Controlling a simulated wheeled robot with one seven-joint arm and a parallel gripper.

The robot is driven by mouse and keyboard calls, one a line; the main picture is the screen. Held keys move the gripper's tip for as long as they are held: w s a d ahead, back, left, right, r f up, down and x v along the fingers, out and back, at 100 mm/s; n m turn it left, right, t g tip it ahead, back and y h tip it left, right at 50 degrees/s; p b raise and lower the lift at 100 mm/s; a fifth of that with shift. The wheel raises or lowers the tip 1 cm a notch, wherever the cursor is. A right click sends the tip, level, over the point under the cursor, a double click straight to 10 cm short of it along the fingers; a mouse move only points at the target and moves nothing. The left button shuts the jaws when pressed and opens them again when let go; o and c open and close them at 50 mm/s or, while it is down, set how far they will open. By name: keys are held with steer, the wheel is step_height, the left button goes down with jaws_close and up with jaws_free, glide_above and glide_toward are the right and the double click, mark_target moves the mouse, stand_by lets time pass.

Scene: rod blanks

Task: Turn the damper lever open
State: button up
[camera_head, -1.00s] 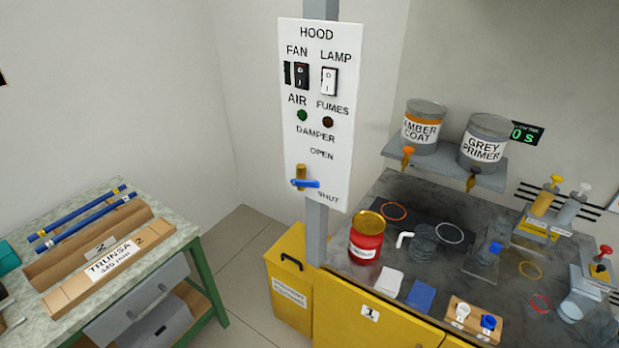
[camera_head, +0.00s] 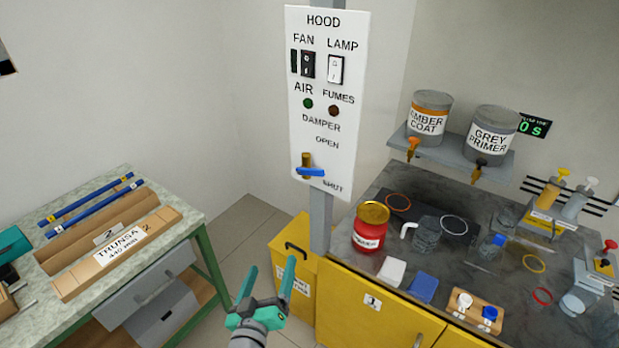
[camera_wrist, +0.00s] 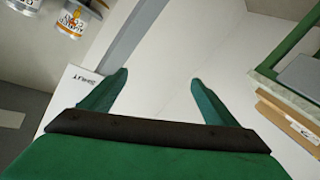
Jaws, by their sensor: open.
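The damper lever (camera_head: 311,171) has a blue handle on a brass-coloured pivot, low on the white HOOD panel (camera_head: 322,140). The handle lies roughly level, pointing right, between the OPEN and SHUT labels and nearer SHUT. My green gripper (camera_head: 268,277) shows at the bottom of the head view, below the panel and apart from the lever. Its two fingers are spread with nothing between them. In the wrist view the open fingers (camera_wrist: 158,82) point at bare wall, and a panel corner with upside-down lettering shows at left (camera_wrist: 75,88). The lever is not visible there.
The grey post (camera_head: 320,225) carries the panel. A yellow cabinet (camera_head: 370,300) with a dark worktop stands at right, holding a red tin (camera_head: 370,232) and several small items. A shelf (camera_head: 450,150) holds two cans. A workbench (camera_head: 190,235) with tubes stands at left.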

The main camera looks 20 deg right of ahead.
steer(key=w+d+r+m+g+h, duration=0.1)
steer(key=w+r+m+h, duration=0.1)
steer(key=r, duration=0.3)
steer(key=w+d+r+m+h, duration=0.1)
steer(key=w+d+r+h, duration=0.1)
steer(key=r, duration=0.3)
steer(key=m+g+h, duration=0.3)
steer(key=m, duration=0.2)
glide_toward(308, 171)
steer(key=x, duration=1)
steer(key=shift+w+d, duration=0.15)
steer(key=shift+d, duration=0.1)
steer(key=shift+c, duration=0.6)
steer(key=c, duration=1.4)
